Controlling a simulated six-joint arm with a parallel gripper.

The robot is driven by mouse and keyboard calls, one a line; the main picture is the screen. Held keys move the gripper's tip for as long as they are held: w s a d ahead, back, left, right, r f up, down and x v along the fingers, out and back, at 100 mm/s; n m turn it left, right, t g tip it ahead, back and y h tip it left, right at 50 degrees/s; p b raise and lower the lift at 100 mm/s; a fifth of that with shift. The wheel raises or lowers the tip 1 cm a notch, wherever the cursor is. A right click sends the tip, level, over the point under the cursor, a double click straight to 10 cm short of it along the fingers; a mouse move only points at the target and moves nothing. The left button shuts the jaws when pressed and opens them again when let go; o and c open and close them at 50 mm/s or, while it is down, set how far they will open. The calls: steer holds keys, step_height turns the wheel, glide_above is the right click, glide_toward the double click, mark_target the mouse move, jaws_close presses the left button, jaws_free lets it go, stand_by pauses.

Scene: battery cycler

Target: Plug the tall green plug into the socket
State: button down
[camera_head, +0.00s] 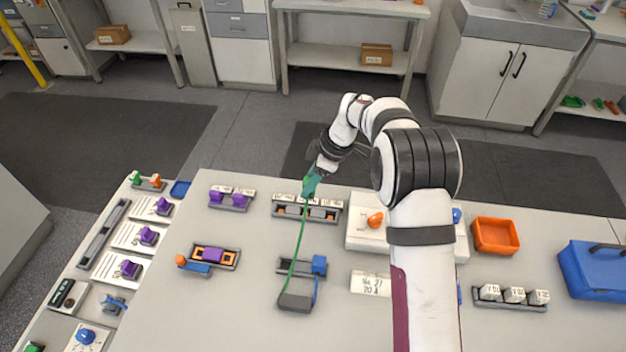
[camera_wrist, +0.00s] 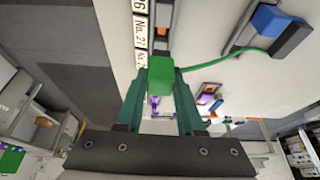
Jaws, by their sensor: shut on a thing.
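The tall green plug (camera_wrist: 160,76) is held between the two teal fingers of my gripper (camera_wrist: 159,92) in the wrist view. In the head view my gripper (camera_head: 312,180) is shut on the plug above the back of the table, by the labelled rail. A green cable (camera_head: 301,235) runs from the plug to a dark grey block (camera_head: 295,301). The grey rail (camera_head: 325,214) has orange-marked sockets and white labels behind them. It also shows beyond the plug in the wrist view (camera_wrist: 162,32). The plug appears apart from the rail; its lower end is hard to see.
A grey holder with a blue plug (camera_head: 319,264) stands in front of the rail. A holder with a purple plug (camera_head: 212,254) is to its left. A white box with an orange knob (camera_head: 375,219) is close on the right. An orange tray (camera_head: 496,235) lies farther right.

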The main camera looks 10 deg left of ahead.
mark_target(299, 211)
steer(key=shift+a+f, duration=0.5)
steer(key=shift+a, duration=0.1)
steer(key=shift+f, duration=3.35)
steer(key=shift+f, duration=0.2)
steer(key=shift+c, duration=2.2)
jaws_free()
